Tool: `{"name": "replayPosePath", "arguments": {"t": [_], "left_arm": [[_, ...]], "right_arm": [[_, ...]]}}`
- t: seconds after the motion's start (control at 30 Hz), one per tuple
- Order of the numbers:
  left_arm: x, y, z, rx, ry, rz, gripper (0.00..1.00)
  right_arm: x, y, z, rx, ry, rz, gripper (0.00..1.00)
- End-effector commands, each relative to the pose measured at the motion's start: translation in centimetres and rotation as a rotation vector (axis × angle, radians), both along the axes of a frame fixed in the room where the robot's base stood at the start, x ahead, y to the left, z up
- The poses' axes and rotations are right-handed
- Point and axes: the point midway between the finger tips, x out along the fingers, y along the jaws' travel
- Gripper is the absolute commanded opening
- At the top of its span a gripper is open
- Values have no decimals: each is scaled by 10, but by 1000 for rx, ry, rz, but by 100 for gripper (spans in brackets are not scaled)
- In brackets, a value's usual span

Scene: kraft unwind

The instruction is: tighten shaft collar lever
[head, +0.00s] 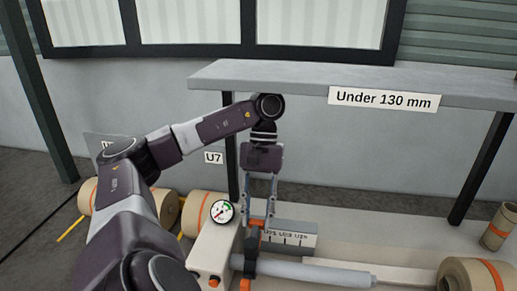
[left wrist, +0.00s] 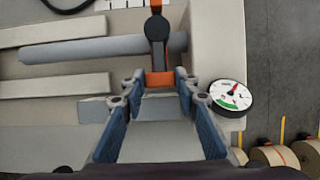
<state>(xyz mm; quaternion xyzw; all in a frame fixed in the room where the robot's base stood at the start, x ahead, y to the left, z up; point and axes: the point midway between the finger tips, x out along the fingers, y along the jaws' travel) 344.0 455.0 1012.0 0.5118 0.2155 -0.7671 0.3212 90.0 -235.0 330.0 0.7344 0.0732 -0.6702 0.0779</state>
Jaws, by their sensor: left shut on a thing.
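The grey shaft (head: 315,272) lies across the machine, with a dark shaft collar (head: 251,262) around it near the housing. In the left wrist view the collar (left wrist: 157,28) has a dark arm ending in an orange lever end (left wrist: 159,79). My left gripper (head: 258,217) points down from above at the collar. In the left wrist view its fingers (left wrist: 158,82) stand on either side of the orange lever end and are shut on it. The exact finger contact is partly hidden. My right gripper is in neither view.
A white housing (head: 212,250) with a round gauge (head: 222,211) stands left of the collar. A grey labelled box (head: 290,236) is just behind the shaft. A grey shelf (head: 290,78) marked "Under 130 mm" overhangs the area. Brown rolls (head: 470,275) lie around.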

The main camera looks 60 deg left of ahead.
Motion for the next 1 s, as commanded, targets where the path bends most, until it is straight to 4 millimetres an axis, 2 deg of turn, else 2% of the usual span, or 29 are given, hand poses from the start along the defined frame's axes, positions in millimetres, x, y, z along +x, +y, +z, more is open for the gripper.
{"name": "replayPosePath", "arguments": {"t": [0.3,0.33,0.47,0.77,1.0], "left_arm": [[1,0,2,-2,-7,-7,0],[1,0,2,-2,-7,-7,32],[1,0,1,-2,-5,-7,46],[0,0,1,-1,-3,-4,46],[2,0,5,-1,-7,-5,46]], "right_arm": [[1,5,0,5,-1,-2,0],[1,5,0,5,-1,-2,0],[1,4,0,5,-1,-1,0],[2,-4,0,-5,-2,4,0],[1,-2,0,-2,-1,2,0]]}}
